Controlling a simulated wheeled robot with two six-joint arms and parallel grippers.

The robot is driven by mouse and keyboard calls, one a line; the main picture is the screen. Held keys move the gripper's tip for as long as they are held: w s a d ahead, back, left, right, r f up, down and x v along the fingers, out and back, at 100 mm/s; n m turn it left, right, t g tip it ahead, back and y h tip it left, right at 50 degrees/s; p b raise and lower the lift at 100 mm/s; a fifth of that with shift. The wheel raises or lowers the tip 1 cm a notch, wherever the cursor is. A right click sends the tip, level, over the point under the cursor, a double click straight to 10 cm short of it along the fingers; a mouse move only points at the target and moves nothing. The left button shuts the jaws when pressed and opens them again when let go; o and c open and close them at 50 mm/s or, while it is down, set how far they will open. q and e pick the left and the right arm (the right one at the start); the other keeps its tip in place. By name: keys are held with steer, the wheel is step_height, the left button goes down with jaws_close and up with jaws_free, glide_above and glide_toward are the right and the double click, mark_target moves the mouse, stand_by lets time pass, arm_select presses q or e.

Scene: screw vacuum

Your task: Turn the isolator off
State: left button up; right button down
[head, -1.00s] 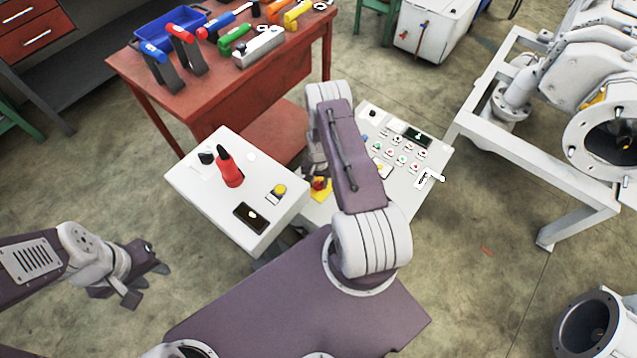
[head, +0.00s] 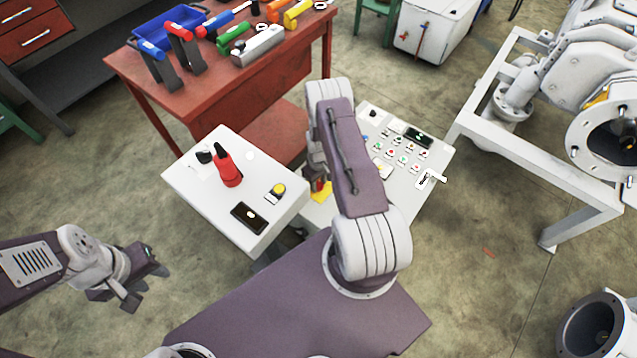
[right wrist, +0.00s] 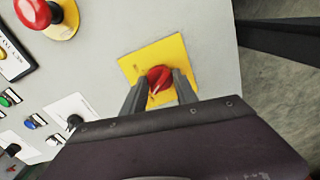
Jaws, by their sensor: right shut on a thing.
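The isolator's red rotary knob (right wrist: 160,79) sits on a square yellow plate (right wrist: 152,52) on a pale panel in the right wrist view. My right gripper (right wrist: 159,90) is shut on the knob, one grey finger on each side. A pale mark shows on the knob's face, slanting. In the head view the yellow plate (head: 321,192) shows only partly, and my right arm hides most of the knob and gripper. My left gripper (head: 149,287) hangs apart from everything at the lower left, empty, its fingers apart.
A red emergency button (right wrist: 38,11) and small coloured buttons (right wrist: 35,121) share the panel in the right wrist view. A white box (head: 236,190) with a red handle (head: 226,168) stands left of my right arm. A red workbench (head: 225,80) with tools is behind. Floor shows at the right.

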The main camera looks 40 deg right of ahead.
mark_target(318, 184)
steer(key=shift+n, duration=0.9)
steer(key=c, duration=0.9)
jaws_free()
steer(key=shift+c, duration=0.2)
step_height(318, 184, up, 9)
steer(key=shift+r+p, duration=0.1)
steer(key=shift+p, duration=0.85)
